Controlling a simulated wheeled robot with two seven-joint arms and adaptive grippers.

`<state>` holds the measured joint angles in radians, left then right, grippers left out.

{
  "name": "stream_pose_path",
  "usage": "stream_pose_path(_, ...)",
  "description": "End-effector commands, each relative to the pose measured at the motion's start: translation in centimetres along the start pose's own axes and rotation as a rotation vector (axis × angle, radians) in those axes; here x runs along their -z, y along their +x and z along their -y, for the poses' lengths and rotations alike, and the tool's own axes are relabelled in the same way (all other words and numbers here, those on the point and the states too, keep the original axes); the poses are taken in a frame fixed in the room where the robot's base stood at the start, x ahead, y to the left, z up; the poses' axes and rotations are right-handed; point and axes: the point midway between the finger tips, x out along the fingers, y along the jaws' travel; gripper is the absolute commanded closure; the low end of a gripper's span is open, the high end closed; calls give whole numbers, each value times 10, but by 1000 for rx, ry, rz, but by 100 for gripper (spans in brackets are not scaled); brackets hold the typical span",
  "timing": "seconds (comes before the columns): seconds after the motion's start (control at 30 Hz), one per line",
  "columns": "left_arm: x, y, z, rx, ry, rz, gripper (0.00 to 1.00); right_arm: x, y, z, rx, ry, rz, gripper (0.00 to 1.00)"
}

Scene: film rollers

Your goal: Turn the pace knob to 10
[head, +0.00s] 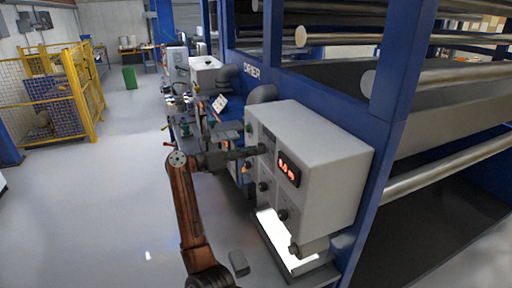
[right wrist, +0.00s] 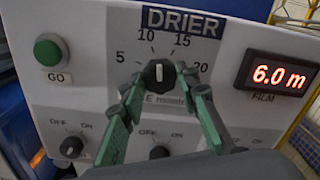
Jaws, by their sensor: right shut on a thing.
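The dial knob (right wrist: 159,73) is black with a white mark, on the white drier panel under the numbers 5, 10, 15 and 20. Its mark points about straight up, between 10 and 15. The label below it is partly hidden by a finger; an E shows. My right gripper (right wrist: 161,80) has its green fingers on either side of the knob, shut on it. In the head view my right gripper (head: 256,151) reaches the front of the grey control box (head: 325,140) and hides the knob. My left gripper is not in view.
A red display (right wrist: 277,76) right of the knob reads 6.0 m. A green GO button (right wrist: 50,50) is at the upper left. An OFF/ON switch (right wrist: 72,146) sits lower left and another (right wrist: 159,153) below the knob. Open floor (head: 100,210) lies left.

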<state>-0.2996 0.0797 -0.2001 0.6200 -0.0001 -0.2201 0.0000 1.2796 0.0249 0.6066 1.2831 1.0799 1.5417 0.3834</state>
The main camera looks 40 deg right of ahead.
Motion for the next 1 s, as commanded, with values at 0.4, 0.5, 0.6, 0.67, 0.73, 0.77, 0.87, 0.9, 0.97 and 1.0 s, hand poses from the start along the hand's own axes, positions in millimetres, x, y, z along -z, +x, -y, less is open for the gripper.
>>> stream_pose_path(0.4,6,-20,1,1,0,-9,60,-3,0,1,-1,-220,3,95)
stream_pose_path(0.5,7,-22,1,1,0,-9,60,-2,-1,1,-1,-243,4,95)
stream_pose_path(0.6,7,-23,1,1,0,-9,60,-2,-1,0,-1,-256,4,95)
stream_pose_path(0.67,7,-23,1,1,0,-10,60,-2,-1,0,-1,-261,5,95)
stream_pose_path(0.73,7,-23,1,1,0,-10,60,-2,-1,0,-1,-263,5,95)
stream_pose_path(0.77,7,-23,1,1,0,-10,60,-2,-1,0,-1,-263,5,95)
stream_pose_path(0.87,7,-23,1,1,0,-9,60,-2,-1,0,-1,-263,5,95)
stream_pose_path(0.9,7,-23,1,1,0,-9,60,-2,-1,0,-1,-263,5,95)
stream_pose_path(0.97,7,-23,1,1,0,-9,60,-2,-1,0,-1,-262,5,95)
stream_pose_path(1.0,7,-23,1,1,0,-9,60,-2,-1,0,-1,-262,5,95)
